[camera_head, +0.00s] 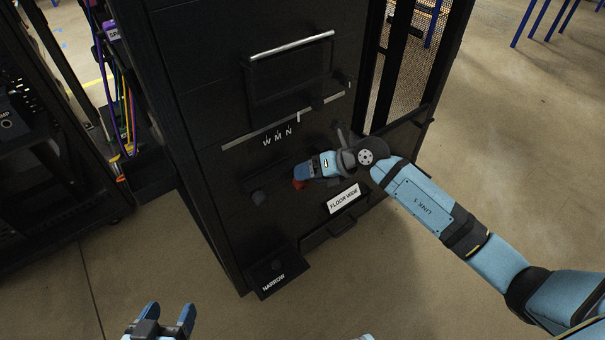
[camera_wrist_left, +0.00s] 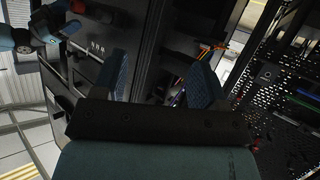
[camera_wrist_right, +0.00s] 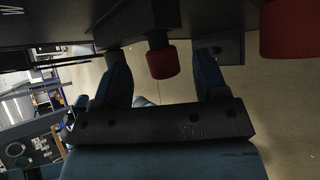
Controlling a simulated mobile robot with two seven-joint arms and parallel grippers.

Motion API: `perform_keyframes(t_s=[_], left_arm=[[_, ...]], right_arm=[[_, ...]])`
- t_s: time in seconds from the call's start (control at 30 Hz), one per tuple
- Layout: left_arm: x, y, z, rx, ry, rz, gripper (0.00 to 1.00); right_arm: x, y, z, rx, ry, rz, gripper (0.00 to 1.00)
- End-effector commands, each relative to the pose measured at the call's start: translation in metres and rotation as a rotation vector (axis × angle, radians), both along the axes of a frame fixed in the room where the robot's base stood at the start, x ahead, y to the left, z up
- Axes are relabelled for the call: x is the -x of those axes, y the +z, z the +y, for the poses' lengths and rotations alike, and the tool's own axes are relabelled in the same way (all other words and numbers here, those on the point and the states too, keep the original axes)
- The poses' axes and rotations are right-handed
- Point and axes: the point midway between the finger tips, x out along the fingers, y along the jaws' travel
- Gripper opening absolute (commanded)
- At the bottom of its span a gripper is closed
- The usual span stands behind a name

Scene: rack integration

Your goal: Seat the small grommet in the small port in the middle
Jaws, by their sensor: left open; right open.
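Two red cylindrical pieces show in the right wrist view. The smaller-looking red piece (camera_wrist_right: 163,63) sits on a dark stem, between my right gripper's (camera_wrist_right: 163,75) spread fingers and not visibly gripped. A larger-looking red piece (camera_wrist_right: 287,30) is at the upper right. I cannot tell for sure which is the small grommet. In the head view my right gripper (camera_head: 304,172) is at the rack's lower front, with a bit of red (camera_head: 299,184) at its fingertips. The middle small port is not clearly visible. My left gripper (camera_head: 168,318) is open and empty, low and away from the rack; its fingers show in the left wrist view (camera_wrist_left: 160,85).
The black rack (camera_head: 205,120) has "W M N" lettering (camera_head: 278,137), a "FLOOR WIDE" label (camera_head: 344,199) and a "NARROW" tray (camera_head: 278,275). A dark round part (camera_head: 258,196) is left of my right gripper. Cables (camera_head: 125,110) hang at left. Floor in front is clear.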

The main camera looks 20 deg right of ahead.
Motion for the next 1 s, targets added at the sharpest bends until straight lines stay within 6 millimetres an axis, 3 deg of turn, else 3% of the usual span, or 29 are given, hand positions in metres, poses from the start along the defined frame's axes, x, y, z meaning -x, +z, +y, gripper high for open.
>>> perform_keyframes(t_s=[0.1, 0.4, 0.9, 1.0], left_arm=[[0.006, -0.005, 0.005, -0.024, 0.006, 0.048, 0.66], [0.005, -0.004, 0.006, -0.036, 0.009, 0.055, 0.66], [0.005, -0.005, 0.007, -0.04, 0.009, 0.057, 0.66], [0.005, -0.005, 0.007, -0.04, 0.009, 0.057, 0.66]], right_arm=[[0.014, 0.022, -0.021, 0.002, 0.002, 0.0, 0.67], [0.039, 0.057, -0.061, 0.001, 0.001, 0.002, 0.67], [0.046, 0.066, -0.072, -0.002, 0.002, 0.002, 0.67], [0.046, 0.066, -0.071, -0.006, 0.003, 0.002, 0.46]])
